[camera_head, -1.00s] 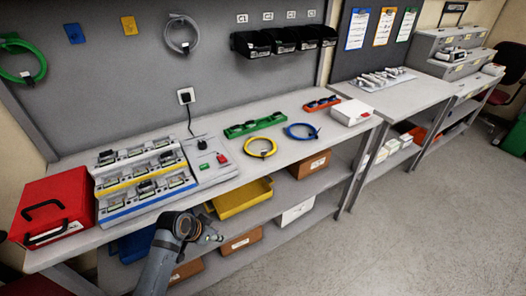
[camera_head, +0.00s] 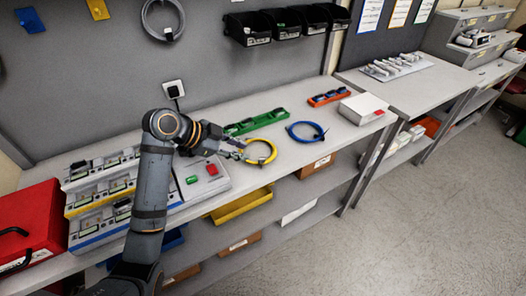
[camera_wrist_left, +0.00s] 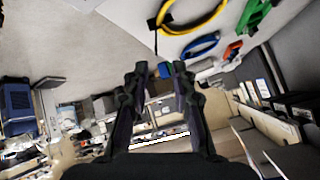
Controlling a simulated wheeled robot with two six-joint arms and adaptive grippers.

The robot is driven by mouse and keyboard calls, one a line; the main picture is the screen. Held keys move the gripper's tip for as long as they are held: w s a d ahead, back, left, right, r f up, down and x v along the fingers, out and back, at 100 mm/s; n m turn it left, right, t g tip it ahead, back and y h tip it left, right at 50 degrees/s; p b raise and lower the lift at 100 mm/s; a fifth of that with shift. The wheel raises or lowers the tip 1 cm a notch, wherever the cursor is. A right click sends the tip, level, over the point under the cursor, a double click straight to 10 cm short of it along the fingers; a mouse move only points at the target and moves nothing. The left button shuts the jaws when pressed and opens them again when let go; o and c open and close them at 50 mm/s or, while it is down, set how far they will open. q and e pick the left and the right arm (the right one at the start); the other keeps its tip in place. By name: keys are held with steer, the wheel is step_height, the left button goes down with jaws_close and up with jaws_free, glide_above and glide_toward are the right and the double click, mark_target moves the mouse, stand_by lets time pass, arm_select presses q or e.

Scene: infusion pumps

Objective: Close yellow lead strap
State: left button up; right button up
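The yellow lead (camera_head: 275,152) lies coiled in a loop on the bench, left of the blue lead. It also shows at the top of the left wrist view (camera_wrist_left: 182,32). A dark strap (camera_wrist_left: 153,23) sits on its left side in that view; whether it is closed I cannot tell. My left gripper (camera_head: 238,150) is just left of the yellow loop in the head view. Its two fingers (camera_wrist_left: 160,76) stand apart in the wrist view with nothing between them. Whether it touches the loop is unclear. My right gripper is not in view.
A blue lead (camera_head: 305,139) lies to the right. A green holder (camera_head: 255,122) and an orange holder (camera_head: 329,97) stand behind. A white box (camera_head: 363,109) is at the bench's right end. A pump rack (camera_head: 100,200) and red case (camera_head: 30,228) are on the left.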

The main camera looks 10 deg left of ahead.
mark_target(262, 158)
arm_select(q)
steer(key=d, duration=0.1)
steer(key=d+f, duration=0.2)
steer(key=shift+w+d+f+p, duration=0.2)
steer(key=shift+w+p, duration=0.1)
steer(key=shift+p, duration=0.05)
steer(key=x, duration=0.3)
steer(key=shift+w+f, duration=0.3)
steer(key=shift+w, duration=0.05)
steer(key=shift+x, duration=0.85)
steer(key=shift+f, duration=0.1)
steer(key=shift+c, duration=0.4)
jaws_close()
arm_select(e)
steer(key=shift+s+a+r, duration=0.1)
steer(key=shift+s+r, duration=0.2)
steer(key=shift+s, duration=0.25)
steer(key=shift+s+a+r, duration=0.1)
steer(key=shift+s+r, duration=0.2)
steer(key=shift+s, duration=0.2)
